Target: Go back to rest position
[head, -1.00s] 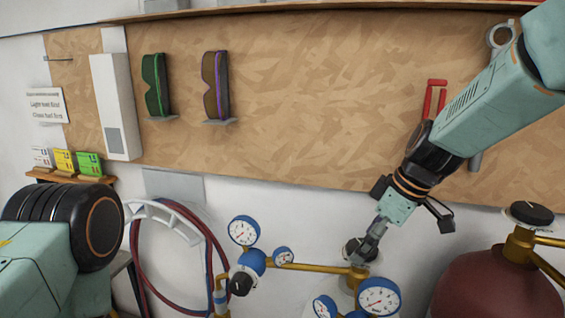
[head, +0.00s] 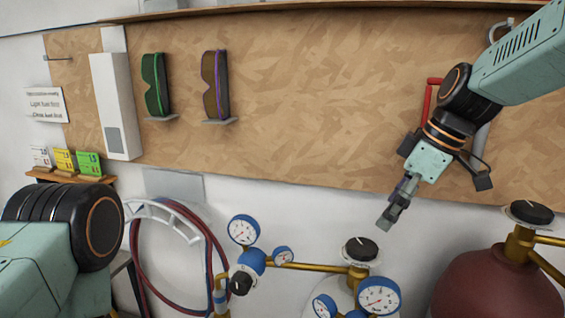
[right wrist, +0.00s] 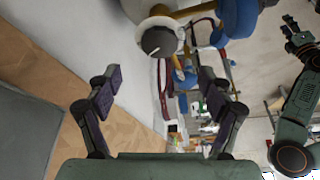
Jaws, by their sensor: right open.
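My right gripper (head: 387,222) hangs in front of the board, up and to the right of a black valve knob (head: 360,249) on a cylinder, and clear of it. In the right wrist view its two fingers (right wrist: 160,82) are spread apart with nothing between them. The same knob shows beyond the fingers in that view (right wrist: 157,39). My left arm (head: 60,235) comes in at the lower left of the head view, but its gripper is out of the picture.
Pressure gauges (head: 379,296) on a brass line stand below. A dark red cylinder (head: 497,288) with a black knob (head: 531,213) is at the lower right. Red and blue hoses (head: 137,262) hang on a white holder. Goggles (head: 155,85) hang on the chipboard (head: 300,110).

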